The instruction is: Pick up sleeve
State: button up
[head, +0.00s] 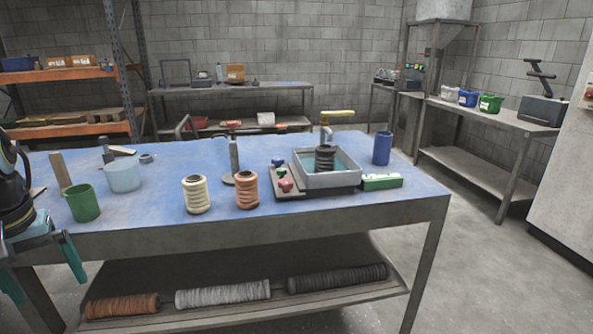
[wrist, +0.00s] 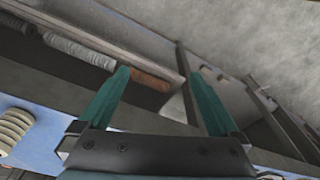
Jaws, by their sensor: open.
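Three ribbed mesh sleeves show in the head view. A cream sleeve (head: 197,194) and a copper-orange sleeve (head: 246,190) stand upright near the front edge of the blue-topped table (head: 150,222). A black sleeve (head: 325,159) stands in a grey tray (head: 341,181). The frames do not show which one the task means. My gripper (head: 48,285) is at the far left, in front of the table edge, apart from all the sleeves. In the wrist view my gripper (wrist: 159,73) is open with teal fingers. A pale ribbed sleeve (wrist: 15,128) shows at the left edge there.
A green cup (head: 83,203) and a pale translucent tub (head: 123,176) stand at the table's left. A blue cylinder (head: 382,148) and a green box (head: 382,182) are at the right. Rolls (head: 223,293) lie on the lower shelf.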

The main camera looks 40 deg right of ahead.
aim_at(325, 154)
jog(key=l+u, duration=0.1)
jog(key=u, duration=0.25)
jog(key=l+u, duration=0.1)
jog(key=u, duration=0.3)
jog(key=k+l+u, duration=0.1)
jog(key=u, duration=0.25)
jog(key=k+l+u, duration=0.65)
jog(key=k, duration=0.25)
jog(key=k+l+u, duration=0.15)
jog(key=k+u, duration=0.2)
jog(key=k, duration=0.1)
